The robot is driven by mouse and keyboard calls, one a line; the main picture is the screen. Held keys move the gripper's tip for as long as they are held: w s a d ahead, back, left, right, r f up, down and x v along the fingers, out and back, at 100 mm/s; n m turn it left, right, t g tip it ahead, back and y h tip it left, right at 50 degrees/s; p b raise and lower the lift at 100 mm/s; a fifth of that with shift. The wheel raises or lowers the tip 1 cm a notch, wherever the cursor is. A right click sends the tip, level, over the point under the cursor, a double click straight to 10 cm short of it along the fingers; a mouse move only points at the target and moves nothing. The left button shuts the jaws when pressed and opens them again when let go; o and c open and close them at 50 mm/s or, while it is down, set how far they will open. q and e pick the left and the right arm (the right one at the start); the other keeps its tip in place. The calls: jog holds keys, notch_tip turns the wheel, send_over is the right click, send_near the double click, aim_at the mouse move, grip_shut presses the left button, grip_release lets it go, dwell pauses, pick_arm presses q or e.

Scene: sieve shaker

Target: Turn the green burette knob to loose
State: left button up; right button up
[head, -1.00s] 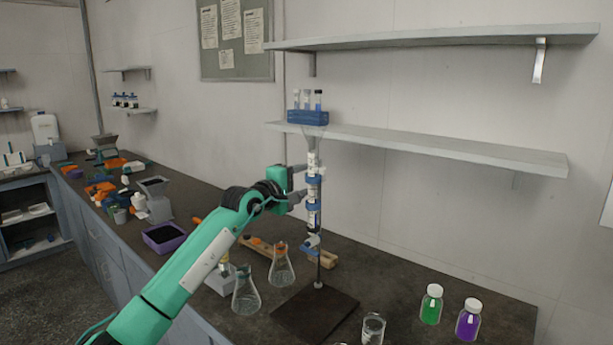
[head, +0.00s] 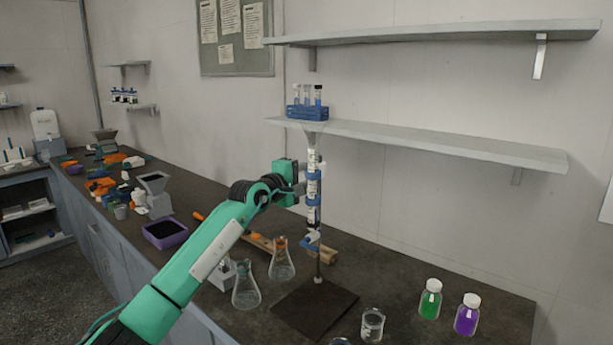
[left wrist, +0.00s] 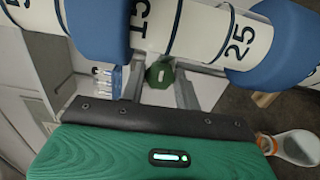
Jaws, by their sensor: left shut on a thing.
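The burette (head: 314,188) stands upright in the head view, white with dark markings, held by blue clamps on a stand with a dark base plate (head: 314,308). My left gripper (head: 302,188) is at its left side, level with the blue clamps. In the left wrist view, the burette (left wrist: 188,28) crosses the top, with its 15 and 25 marks and blue bands. The green knob (left wrist: 160,73) sits between the two grey fingers of my left gripper (left wrist: 160,85), which is shut on it. I cannot make out the knob in the head view. My right gripper is not in view.
Two flasks (head: 246,287) stand in front of the stand's left side. A beaker (head: 372,325), a green bottle (head: 430,299) and a purple bottle (head: 467,315) stand to its right. A shelf (head: 440,143) with a blue tube rack (head: 307,112) is above and behind.

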pick_arm(q)
jog(key=n, duration=0.5)
jog(key=shift+b, duration=0.4)
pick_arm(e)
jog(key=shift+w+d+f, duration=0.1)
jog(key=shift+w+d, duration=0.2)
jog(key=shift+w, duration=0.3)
pick_arm(q)
jog(key=o, duration=1)
jog(key=shift+c, duration=0.2)
jog(key=b+v, duration=0.3)
jog(key=v, duration=1.1)
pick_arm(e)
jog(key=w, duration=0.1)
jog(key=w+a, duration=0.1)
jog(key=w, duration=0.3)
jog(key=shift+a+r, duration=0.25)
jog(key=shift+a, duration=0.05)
